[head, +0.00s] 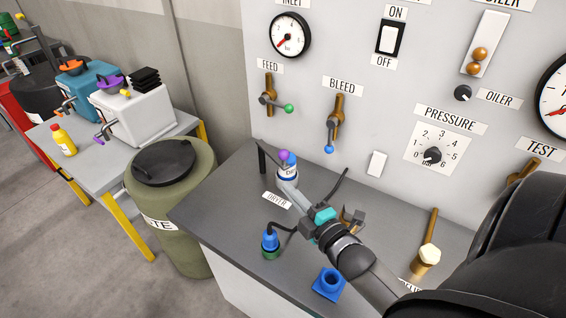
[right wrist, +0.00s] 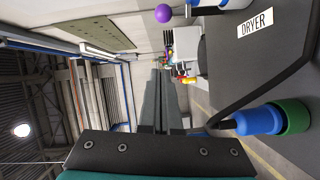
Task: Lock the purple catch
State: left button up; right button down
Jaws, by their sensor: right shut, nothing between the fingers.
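A purple ball knob (head: 284,155) sits at the top of the white-and-blue dryer unit (head: 288,173) on the grey bench; it also shows at the top of the right wrist view (right wrist: 163,13). I take it for the purple catch's handle; whether the catch is locked I cannot tell. My right gripper (head: 284,187) reaches in from the lower right, its fingers shut and empty, just in front of the dryer unit and below the knob in the picture. The fingers partly cover the unit. In the right wrist view the closed fingers (right wrist: 160,78) point past the knob. My left gripper is not in view.
A blue and green fitting (head: 270,242) with a black hose stands near the bench front. A blue block (head: 328,284) lies right of it. The FEED (head: 270,103) and BLEED (head: 335,120) valves are on the panel behind. A green waste drum (head: 172,220) stands left.

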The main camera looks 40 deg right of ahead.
jog(key=w+d+f, duration=0.1)
jog(key=w+d, duration=0.3)
jog(key=w, duration=0.5)
jog(key=shift+w, duration=0.35)
jog(key=shift+d+f, duration=0.1)
jog(key=shift+d, duration=0.1)
